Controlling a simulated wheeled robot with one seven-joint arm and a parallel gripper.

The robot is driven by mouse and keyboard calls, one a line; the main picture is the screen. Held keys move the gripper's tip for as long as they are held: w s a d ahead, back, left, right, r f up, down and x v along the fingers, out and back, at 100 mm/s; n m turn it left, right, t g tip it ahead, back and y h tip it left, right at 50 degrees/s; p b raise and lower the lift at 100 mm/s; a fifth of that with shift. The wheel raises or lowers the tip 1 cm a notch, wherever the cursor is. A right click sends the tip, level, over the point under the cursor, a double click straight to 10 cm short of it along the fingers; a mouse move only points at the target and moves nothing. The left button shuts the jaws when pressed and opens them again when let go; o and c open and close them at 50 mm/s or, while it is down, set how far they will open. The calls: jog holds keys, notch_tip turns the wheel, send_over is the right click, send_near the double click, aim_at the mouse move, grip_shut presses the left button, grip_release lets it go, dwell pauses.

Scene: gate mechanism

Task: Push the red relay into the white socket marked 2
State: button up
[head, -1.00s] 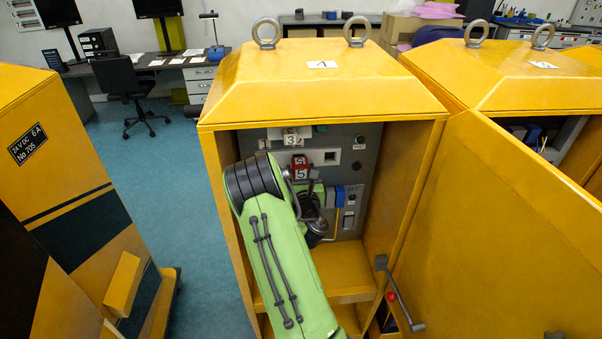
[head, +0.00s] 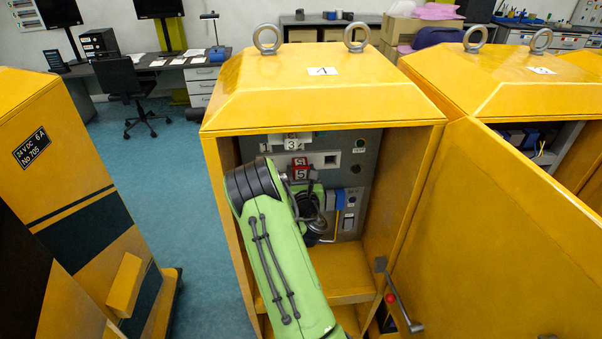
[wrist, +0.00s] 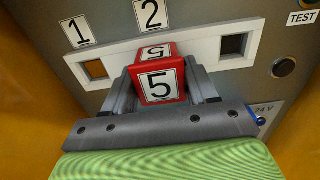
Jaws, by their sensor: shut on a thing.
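The red relay (wrist: 162,85) bears white labels marked 5 on two faces. My gripper (wrist: 160,72) is shut on it, with one grey finger on each side. In the wrist view the relay is in front of the middle of the white socket strip (wrist: 205,48), below the label 2 (wrist: 151,13). The relay hides the socket there, and I cannot tell whether it touches the strip or has entered it. In the head view the relay (head: 299,168) shows inside the yellow cabinet (head: 320,95), just beyond my green arm.
An open brown socket (wrist: 95,69) lies under the label 1 (wrist: 78,30). A dark socket (wrist: 234,45) is at the strip's right end, near a round black button (wrist: 283,67). The cabinet's side walls are close around my arm. Its open door (head: 500,220) stands at right.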

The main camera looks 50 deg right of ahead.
jog(key=shift+w+d, duration=0.1)
jog(key=shift+r, duration=0.1)
dwell(0.5)
jog(key=o, duration=1.2)
jog(key=shift+w, duration=0.15)
